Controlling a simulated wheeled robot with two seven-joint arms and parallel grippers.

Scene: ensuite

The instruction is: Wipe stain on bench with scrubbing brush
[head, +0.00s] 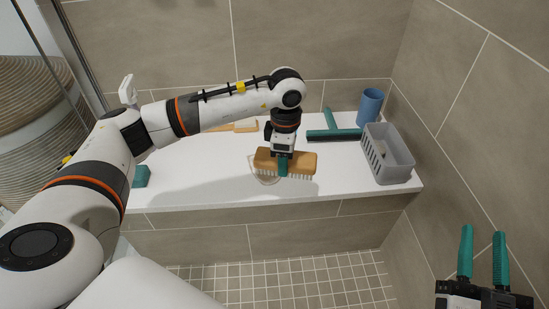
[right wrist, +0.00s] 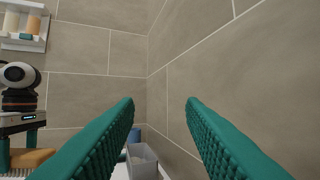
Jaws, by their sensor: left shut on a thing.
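A wooden scrubbing brush (head: 302,162) with pale bristles pointing down is at the front middle of the white bench (head: 210,184). My left gripper (head: 283,168) is shut on the brush from above. A faint brownish stain outline (head: 262,178) shows on the bench at the brush's left end; the brush and gripper hide part of that area. The bristles look to be at the bench surface, but contact is hard to tell. My right gripper (head: 483,255) is open and empty at the lower right, away from the bench. Its teal fingers stand apart in the right wrist view (right wrist: 160,125).
A grey basket (head: 388,155) stands at the bench's right end, with a blue cup (head: 369,107) behind it. A teal and black squeegee (head: 334,134) lies left of the basket. A teal object (head: 140,177) sits at the left. Tiled walls bound the back and right.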

